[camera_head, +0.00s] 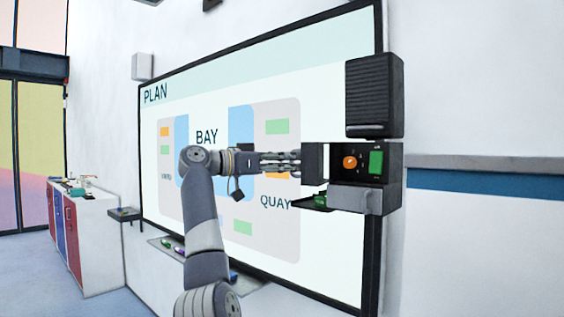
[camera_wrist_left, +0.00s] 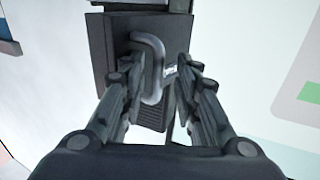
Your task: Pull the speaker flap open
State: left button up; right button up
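The black speaker unit (camera_head: 378,178) hangs on the right edge of the wall board, below a ribbed speaker box (camera_head: 374,92). Its dark flap (camera_head: 313,161) stands out at the left, open, with an orange round part and a green part showing inside. In the wrist view the flap (camera_wrist_left: 113,45) bears a grey bar handle (camera_wrist_left: 152,68). My left gripper (camera_head: 299,162) is at the flap's outer face; its fingers (camera_wrist_left: 160,68) are open on either side of the handle, with a gap at the right finger. My right gripper is out of view.
A small dark tray with green in it (camera_head: 312,202) sits low beside the unit. A shelf with small items (camera_head: 180,249) runs under the board (camera_head: 230,75). A white cabinet (camera_head: 97,240) stands at the left. The wall to the right is clear.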

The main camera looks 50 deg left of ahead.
pick_arm(q)
jog(key=v, duration=1.2)
jog(key=shift+s+a, duration=0.15)
jog(key=shift+a, duration=0.05)
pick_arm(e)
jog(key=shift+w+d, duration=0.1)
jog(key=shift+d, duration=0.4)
